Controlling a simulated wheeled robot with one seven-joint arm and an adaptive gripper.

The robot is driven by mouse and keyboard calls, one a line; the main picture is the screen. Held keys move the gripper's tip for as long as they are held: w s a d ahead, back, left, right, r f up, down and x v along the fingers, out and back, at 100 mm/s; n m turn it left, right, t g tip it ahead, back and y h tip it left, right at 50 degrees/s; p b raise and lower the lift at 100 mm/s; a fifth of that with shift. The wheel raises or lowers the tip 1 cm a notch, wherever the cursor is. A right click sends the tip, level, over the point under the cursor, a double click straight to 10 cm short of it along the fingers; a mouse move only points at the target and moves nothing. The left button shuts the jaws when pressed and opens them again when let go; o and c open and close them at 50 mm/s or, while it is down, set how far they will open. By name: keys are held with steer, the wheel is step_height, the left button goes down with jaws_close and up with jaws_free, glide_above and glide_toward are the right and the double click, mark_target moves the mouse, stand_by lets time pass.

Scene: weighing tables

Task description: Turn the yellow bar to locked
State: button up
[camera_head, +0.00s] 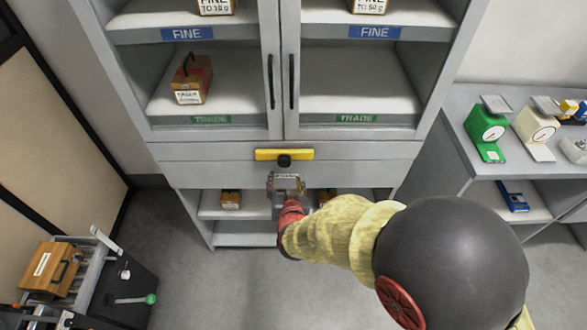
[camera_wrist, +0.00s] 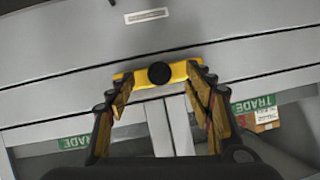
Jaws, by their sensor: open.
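The yellow bar (camera_head: 284,154) lies level across the grey front of the cabinet, below its two doors, with a black round knob at its middle. In the wrist view the yellow bar (camera_wrist: 176,73) shows between and beyond my fingertips, its black knob facing the camera. My gripper (camera_head: 285,182) is just below and in front of the bar in the head view. In the wrist view my gripper (camera_wrist: 152,84) has its fingers spread, with nothing between them but the view of the bar. I cannot tell whether a fingertip touches the bar.
The cabinet doors (camera_head: 281,80) have black upright handles; a brown case (camera_head: 192,80) stands on the left TRADE shelf. A side table (camera_head: 480,150) at right holds green and cream scales. A trolley (camera_head: 95,275) with a wooden case stands at lower left. Floor between is clear.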

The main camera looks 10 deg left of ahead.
mark_target(284, 164)
steer(key=shift+t, duration=0.4)
steer(key=x, duration=0.2)
steer(key=r+b+x, duration=0.1)
steer(key=x, duration=0.2)
steer(key=b+x, duration=0.1)
steer(key=x, duration=0.2)
steer(key=shift+w+d+r, duration=0.1)
steer(key=shift+w+r, duration=0.1)
steer(key=shift+w, duration=0.15)
steer(key=shift+c, duration=0.7)
steer(key=c, duration=1.1)
jaws_close()
